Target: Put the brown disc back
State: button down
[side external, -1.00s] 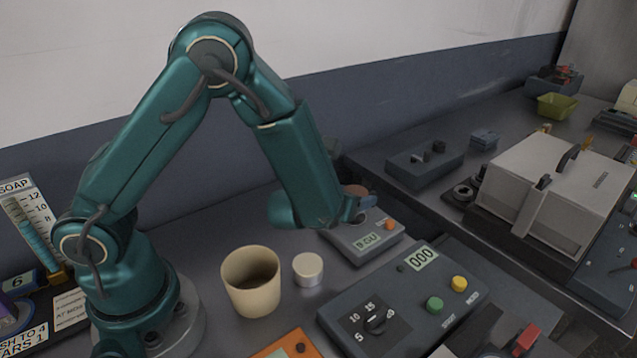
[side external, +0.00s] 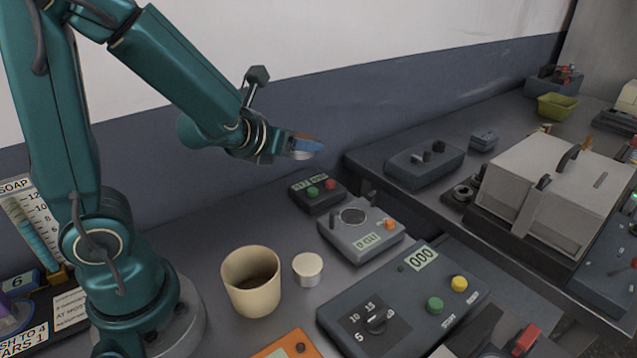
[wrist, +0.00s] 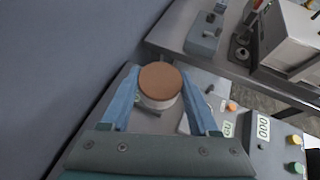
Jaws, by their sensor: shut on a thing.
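My gripper (side external: 306,147) is raised in the air above the far side of the bench, its blue fingers pointing right in the side view. It is shut on the brown disc (wrist: 160,80). In the wrist view the disc lies between the two fingers, with a brown round top and a pale grey rim below. In the side view the fingers largely hide it. Below and to the right stands a small grey scale (side external: 362,240) with a bare round plate, a display and an orange button.
A cream cup (side external: 251,282) and a white-topped round weight (side external: 308,269) stand on the near bench. A dark timer box (side external: 400,305) and a small black button box (side external: 318,192) are nearby. A large beige lidded machine (side external: 550,185) stands on the right bench.

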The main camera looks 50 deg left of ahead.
jog(key=s+d+r+m+t+h, duration=0.1)
jog(key=s+d+r+m+h, duration=0.15)
jog(key=d, duration=0.55)
jog(key=s+d+r+m+h, duration=0.2)
jog(key=d+r, duration=0.2)
jog(key=d, duration=0.4)
jog(key=s+a+f+n+g+y, duration=0.4)
jog(key=a+f+n+g+y, duration=0.15)
jog(key=a+n, duration=0.4)
jog(key=s+a+f+n+g+y, duration=0.45)
jog(key=a+n+g+y, duration=0.25)
jog(key=a+n, duration=0.25)
send_over(288, 246)
jog(key=shift+m, duration=0.35)
notch_tip(288, 246, down, 6)
jog(key=shift+r, duration=0.2)
jog(key=shift+f, duration=1.95)
jog(key=shift+f, duration=0.25)
jog(key=shift+f, duration=0.35)
